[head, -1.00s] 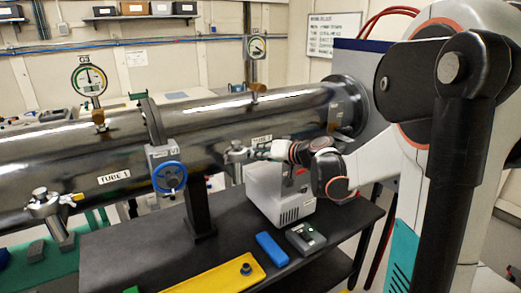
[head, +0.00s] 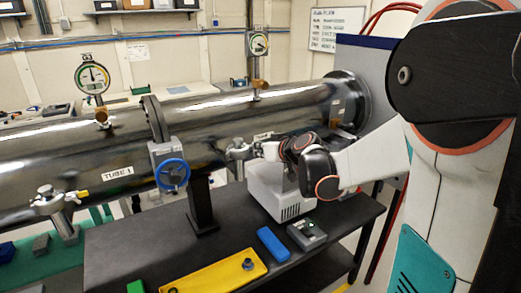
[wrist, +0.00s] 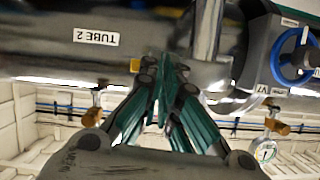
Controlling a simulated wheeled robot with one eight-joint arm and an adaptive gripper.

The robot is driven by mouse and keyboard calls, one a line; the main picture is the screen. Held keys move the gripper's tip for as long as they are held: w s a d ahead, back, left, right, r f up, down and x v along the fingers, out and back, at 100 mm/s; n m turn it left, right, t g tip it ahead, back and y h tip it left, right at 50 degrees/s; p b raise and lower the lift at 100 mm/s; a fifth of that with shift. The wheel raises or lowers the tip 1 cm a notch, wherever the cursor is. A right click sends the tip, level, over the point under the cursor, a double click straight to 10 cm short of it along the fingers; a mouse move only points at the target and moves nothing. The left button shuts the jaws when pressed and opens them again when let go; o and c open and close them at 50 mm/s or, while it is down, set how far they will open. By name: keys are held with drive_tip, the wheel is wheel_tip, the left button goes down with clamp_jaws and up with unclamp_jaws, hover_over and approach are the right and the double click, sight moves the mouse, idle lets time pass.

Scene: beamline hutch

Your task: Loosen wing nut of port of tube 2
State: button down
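Tube 2 (head: 290,107) is the long polished steel tube on the right; its "TUBE 2" label (wrist: 96,37) shows upside down in the wrist view. Its port (head: 238,150), a small steel fitting with a clamp, hangs from the tube's lower front. In the wrist view a vertical steel pipe (wrist: 207,30) stands just right of my fingertips. My gripper (wrist: 165,75) has its teal fingers drawn in to a narrow point beside the port. The fingers hide what lies between them, and I cannot make out the wing nut. In the head view my gripper (head: 268,150) is small, right of the port.
Tube 1 (head: 50,150) and its clamped port (head: 50,200) are at left. A blue handwheel valve (head: 172,175) stands between the tubes. Below, the black bench (head: 130,250) holds a white pump box (head: 277,190), a blue block (head: 272,246), a grey device (head: 306,235) and a yellow plate (head: 215,275).

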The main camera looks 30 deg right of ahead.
drive_tip(key=c, duration=2.1)
unclamp_jaws()
drive_tip(key=shift+w, duration=0.15)
drive_tip(key=shift+r, duration=0.15)
wheel_tip(320, 180, up, 10)
drive_tip(key=shift+f, duration=0.15)
drive_tip(key=shift+a, duration=0.1)
